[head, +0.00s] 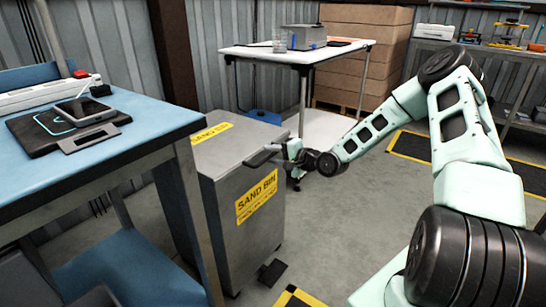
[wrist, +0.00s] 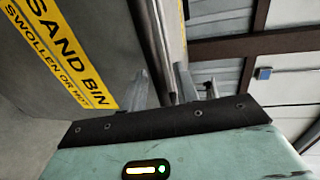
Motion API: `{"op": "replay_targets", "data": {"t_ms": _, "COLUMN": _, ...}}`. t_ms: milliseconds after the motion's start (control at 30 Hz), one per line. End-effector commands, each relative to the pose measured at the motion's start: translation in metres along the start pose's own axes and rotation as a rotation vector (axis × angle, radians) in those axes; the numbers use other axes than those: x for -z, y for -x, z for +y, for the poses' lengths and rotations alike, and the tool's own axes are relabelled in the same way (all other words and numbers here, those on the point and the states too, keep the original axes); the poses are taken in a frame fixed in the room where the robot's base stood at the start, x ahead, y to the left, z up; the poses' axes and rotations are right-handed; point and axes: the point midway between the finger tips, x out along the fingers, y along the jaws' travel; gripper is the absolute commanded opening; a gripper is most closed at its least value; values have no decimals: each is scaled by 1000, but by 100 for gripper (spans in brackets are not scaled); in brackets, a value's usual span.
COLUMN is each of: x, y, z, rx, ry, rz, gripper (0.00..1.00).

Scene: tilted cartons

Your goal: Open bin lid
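The sand bin (head: 240,215) is a grey metal box with yellow labels. Its lid (head: 222,142) lies flat on top and looks closed. A dark bar (head: 264,157) juts out at the lid's front edge. My gripper (head: 283,154) is at this front right edge, level with the lid. In the wrist view, the bin front (wrist: 95,30) fills the upper left. The two fingers of my gripper (wrist: 163,86) stand apart, with a dark edge of the bin (wrist: 158,40) running between them. I cannot tell whether either finger touches it.
A blue-topped bench (head: 130,140) with a phone (head: 83,110) stands close on the bin's left. A white table (head: 300,52) is behind, with stacked cartons (head: 365,60) beyond. A pedal-like dark piece (head: 272,272) is at the bin's foot. The floor (head: 345,225) right of the bin is clear.

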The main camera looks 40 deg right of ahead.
Motion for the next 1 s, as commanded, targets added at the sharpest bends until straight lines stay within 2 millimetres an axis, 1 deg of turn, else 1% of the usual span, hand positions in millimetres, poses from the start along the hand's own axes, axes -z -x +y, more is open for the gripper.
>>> {"op": "replay_targets", "data": {"t_ms": 267, "x": 0, "y": -2, "z": 0, "rx": -1, "ry": -1, "rz": 0, "gripper": 30}}
{"op": "replay_targets", "data": {"t_ms": 300, "x": 0, "y": -2, "z": 0, "rx": -1, "ry": -1, "rz": 0, "gripper": 25}}
{"op": "replay_targets", "data": {"t_ms": 400, "x": 0, "y": -1, "z": 0, "rx": -1, "ry": -1, "rz": 0, "gripper": 0}}
{"op": "replay_targets", "data": {"t_ms": 633, "x": 0, "y": -1, "z": -2, "rx": -3, "ry": 0, "rz": 0, "gripper": 0}}
{"op": "replay_targets", "data": {"t_ms": 767, "x": 0, "y": 1, "z": -9, "rx": -15, "ry": 0, "rz": 0, "gripper": 0}}
{"op": "replay_targets", "data": {"t_ms": 867, "x": 0, "y": 3, "z": -20, "rx": -33, "ry": 0, "rz": 0, "gripper": 0}}
{"op": "replay_targets", "data": {"t_ms": 1000, "x": 0, "y": 6, "z": -43, "rx": -75, "ry": 2, "rz": -1, "gripper": 0}}
